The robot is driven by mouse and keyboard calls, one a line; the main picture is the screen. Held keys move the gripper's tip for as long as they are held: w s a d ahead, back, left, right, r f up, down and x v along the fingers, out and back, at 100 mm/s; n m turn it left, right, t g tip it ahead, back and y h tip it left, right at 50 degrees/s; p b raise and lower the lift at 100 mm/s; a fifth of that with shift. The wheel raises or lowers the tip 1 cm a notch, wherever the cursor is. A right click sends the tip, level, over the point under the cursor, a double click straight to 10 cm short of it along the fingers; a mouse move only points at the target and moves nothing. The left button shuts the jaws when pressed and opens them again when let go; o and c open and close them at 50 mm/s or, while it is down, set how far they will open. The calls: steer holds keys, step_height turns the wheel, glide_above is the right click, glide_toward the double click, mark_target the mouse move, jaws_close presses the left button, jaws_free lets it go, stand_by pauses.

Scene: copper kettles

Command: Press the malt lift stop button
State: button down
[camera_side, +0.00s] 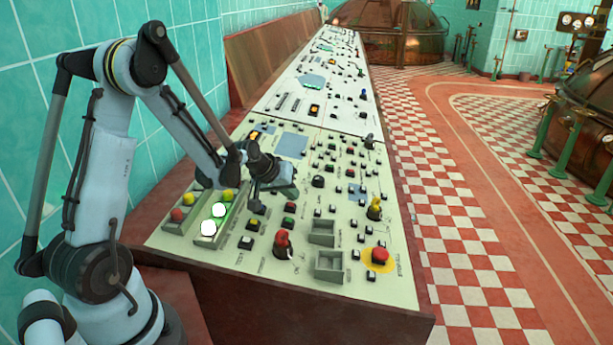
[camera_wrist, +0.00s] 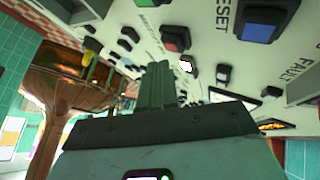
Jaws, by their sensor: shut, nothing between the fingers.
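The sloping cream control panel (camera_side: 345,205) carries many small buttons. Its labels are too small in the side view for me to tell which is the malt lift stop button. My gripper (camera_wrist: 158,70) is shut and empty, its fingers close together. In the side view it hangs low over the left-middle of the panel, its tips hard to make out. In the wrist view a red button (camera_wrist: 176,37) and a white-lit button (camera_wrist: 189,66) lie close to the fingertips. I cannot tell whether the tips touch anything.
A blue button (camera_wrist: 258,27) marked RESET is in the wrist view. Lit lamps (camera_side: 208,228), a red mushroom knob (camera_side: 281,240), grey open boxes (camera_side: 329,265) and a red button on a yellow disc (camera_side: 379,256) stand on the panel. A tiled wall (camera_side: 190,50) borders it.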

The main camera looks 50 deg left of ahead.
mark_target(295, 207)
steer(key=shift+f, duration=0.15)
steer(key=shift+f, duration=0.3)
steer(key=shift+s+a+f, duration=0.1)
steer(key=shift+f, duration=0.2)
stand_by(0.8)
stand_by(0.4)
steer(key=shift+r, duration=0.75)
steer(key=shift+w+d+r, duration=0.15)
steer(key=shift+r, duration=0.65)
steer(key=shift+w+d+r, duration=0.15)
steer(key=shift+r, duration=0.7)
steer(key=shift+w+d+r, duration=0.15)
steer(key=shift+r, duration=0.65)
steer(key=shift+d, duration=0.1)
